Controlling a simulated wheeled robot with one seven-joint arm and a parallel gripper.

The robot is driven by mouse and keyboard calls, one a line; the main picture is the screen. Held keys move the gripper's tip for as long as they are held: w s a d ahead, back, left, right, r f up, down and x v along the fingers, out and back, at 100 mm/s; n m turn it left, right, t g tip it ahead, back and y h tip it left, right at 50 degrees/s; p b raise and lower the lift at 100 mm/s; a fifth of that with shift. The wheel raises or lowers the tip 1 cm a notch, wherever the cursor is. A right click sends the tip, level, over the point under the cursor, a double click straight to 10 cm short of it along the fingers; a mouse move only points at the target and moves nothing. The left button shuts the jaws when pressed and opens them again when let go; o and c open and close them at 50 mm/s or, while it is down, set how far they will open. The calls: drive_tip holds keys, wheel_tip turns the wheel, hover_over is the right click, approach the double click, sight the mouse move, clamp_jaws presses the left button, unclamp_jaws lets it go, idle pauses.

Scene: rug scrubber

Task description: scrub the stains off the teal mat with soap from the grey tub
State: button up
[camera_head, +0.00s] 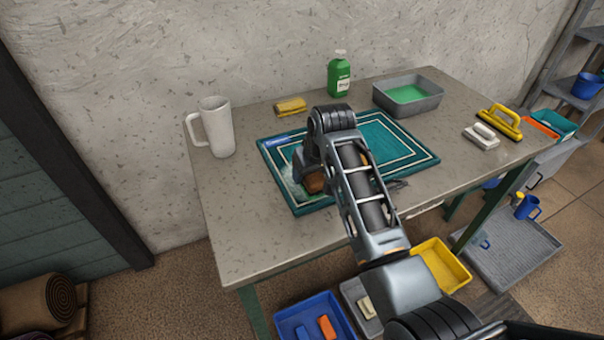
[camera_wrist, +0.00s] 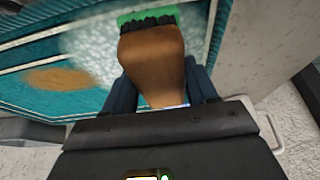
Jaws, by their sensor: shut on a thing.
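The teal mat (camera_head: 400,150) with white border lines lies on the grey table; it also shows in the wrist view (camera_wrist: 100,98). My gripper (camera_wrist: 161,88) is shut on a brown-handled brush (camera_wrist: 153,60) over the mat's left part. The brush has dark bristles with green at their tips. It also shows in the head view (camera_head: 315,184), partly hidden by my arm. A whitish foamy patch (camera_wrist: 98,50) spreads beside the brush. An orange-brown stain (camera_wrist: 62,78) lies on the mat. The grey tub (camera_head: 425,104) at the back right holds green liquid soap (camera_head: 407,94).
A white pitcher (camera_head: 216,128) stands at the table's left. A yellow sponge (camera_head: 291,106) and green bottle (camera_head: 339,75) are at the back. A white-handled block (camera_head: 481,136) and yellow-handled tool (camera_head: 500,122) lie at the right. Bins (camera_head: 315,318) stand below the front edge.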

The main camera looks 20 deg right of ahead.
drive_tip(key=shift+d, duration=2.6)
drive_tip(key=shift+r, duration=2.3)
